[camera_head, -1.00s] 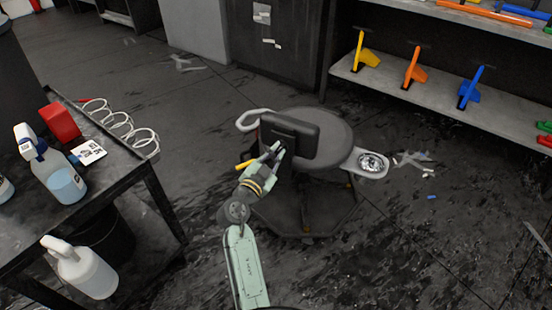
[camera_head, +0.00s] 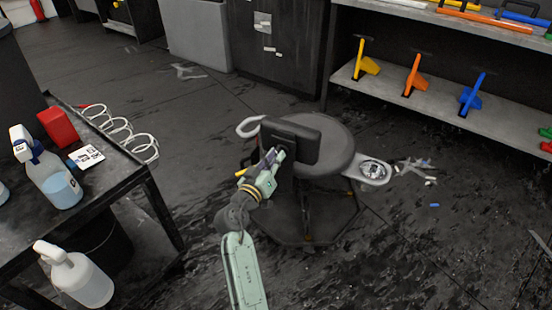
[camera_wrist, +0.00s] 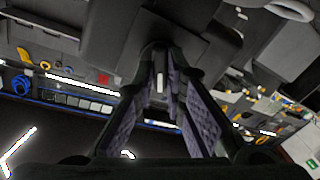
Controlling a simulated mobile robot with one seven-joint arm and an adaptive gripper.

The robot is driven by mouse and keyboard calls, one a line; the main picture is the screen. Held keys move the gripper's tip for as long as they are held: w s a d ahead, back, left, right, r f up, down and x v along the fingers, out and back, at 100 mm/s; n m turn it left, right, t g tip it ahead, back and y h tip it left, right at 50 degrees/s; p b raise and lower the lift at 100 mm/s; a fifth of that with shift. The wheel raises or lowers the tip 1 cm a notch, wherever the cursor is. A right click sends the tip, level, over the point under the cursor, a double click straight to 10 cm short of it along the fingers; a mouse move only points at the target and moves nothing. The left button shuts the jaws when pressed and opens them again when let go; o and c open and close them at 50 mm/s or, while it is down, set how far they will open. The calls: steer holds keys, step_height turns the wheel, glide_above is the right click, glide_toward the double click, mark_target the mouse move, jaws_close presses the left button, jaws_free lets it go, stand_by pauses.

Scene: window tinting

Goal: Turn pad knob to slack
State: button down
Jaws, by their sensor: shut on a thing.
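The stool (camera_head: 338,152) has a round grey seat and a dark upright pad (camera_head: 308,143) on its near side. My gripper (camera_head: 277,156) reaches up to the left part of the pad from below left. In the wrist view its two fingers (camera_wrist: 160,80) converge and are shut on the dark pad knob (camera_wrist: 158,50), a small rounded piece under the dark body of the pad. The knob is mostly hidden by the fingers, and its setting cannot be read. In the head view the gripper hides the knob.
A dark table (camera_head: 120,178) at left holds a spray bottle (camera_head: 55,180), a red box (camera_head: 58,124) and coiled white hose (camera_head: 120,128). Another white bottle (camera_head: 85,280) is at its near side. A shelf (camera_head: 440,100) with coloured tools stands at back right.

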steer(key=shift+f+n+p, duration=0.15)
steer(key=shift+n+p, duration=5.15)
steer(key=shift+n, duration=5)
steer(key=c, duration=1.6)
jaws_free()
steer(key=shift+c, duration=0.2)
steer(key=shift+s+a, duration=0.1)
steer(key=v, duration=1.1)
steer(key=shift+s+a, duration=0.2)
steer(key=shift+s, duration=0.15)
